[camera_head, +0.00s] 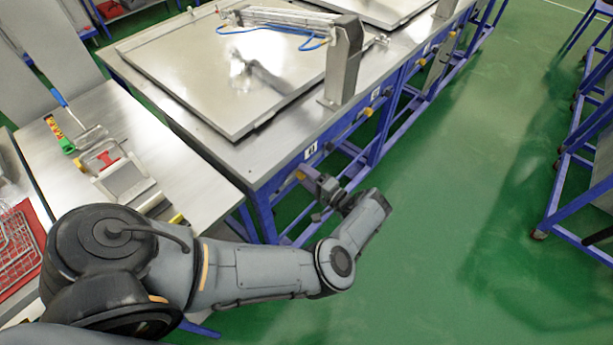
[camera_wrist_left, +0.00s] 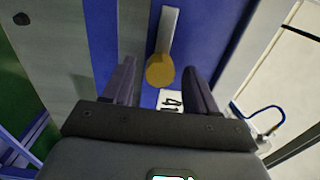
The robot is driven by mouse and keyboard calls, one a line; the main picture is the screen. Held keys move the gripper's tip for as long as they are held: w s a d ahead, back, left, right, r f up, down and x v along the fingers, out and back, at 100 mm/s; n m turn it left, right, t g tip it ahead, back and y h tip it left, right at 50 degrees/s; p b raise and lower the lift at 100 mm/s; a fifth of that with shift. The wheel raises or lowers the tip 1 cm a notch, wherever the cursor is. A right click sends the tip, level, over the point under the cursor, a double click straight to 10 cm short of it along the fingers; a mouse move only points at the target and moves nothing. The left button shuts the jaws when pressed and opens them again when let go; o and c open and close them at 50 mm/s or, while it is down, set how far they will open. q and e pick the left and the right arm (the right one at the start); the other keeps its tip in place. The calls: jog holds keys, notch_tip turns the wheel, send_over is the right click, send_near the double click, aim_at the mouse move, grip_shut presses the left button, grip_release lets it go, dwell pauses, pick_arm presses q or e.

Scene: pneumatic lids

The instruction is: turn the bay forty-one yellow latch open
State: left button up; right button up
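The bay forty-one latch is a round yellow knob (camera_wrist_left: 160,71) on a grey metal bar (camera_wrist_left: 169,28), set against the blue frame in the left wrist view. A white label reading 41 (camera_wrist_left: 171,101) is just below it. In the head view the yellow latch (camera_head: 299,175) shows under the table edge, near the 41 label (camera_head: 311,151). My left gripper (camera_head: 325,190) is at the blue frame close to it. Its two dark fingers (camera_wrist_left: 158,75) are spread open on either side of the knob in the picture; contact cannot be told. My right gripper is not in view.
A metal table (camera_head: 270,150) carries a flat lid (camera_head: 200,75) with a pneumatic cylinder and upright post (camera_head: 343,62). Another yellow latch (camera_head: 366,112) is farther along the blue frame. A side table (camera_head: 170,150) holds tools.

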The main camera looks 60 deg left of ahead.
pick_arm(q)
jog(key=b+v, duration=0.5)
jog(key=v, duration=0.5)
jog(key=shift+d, duration=0.4)
jog(key=shift+w, duration=0.15)
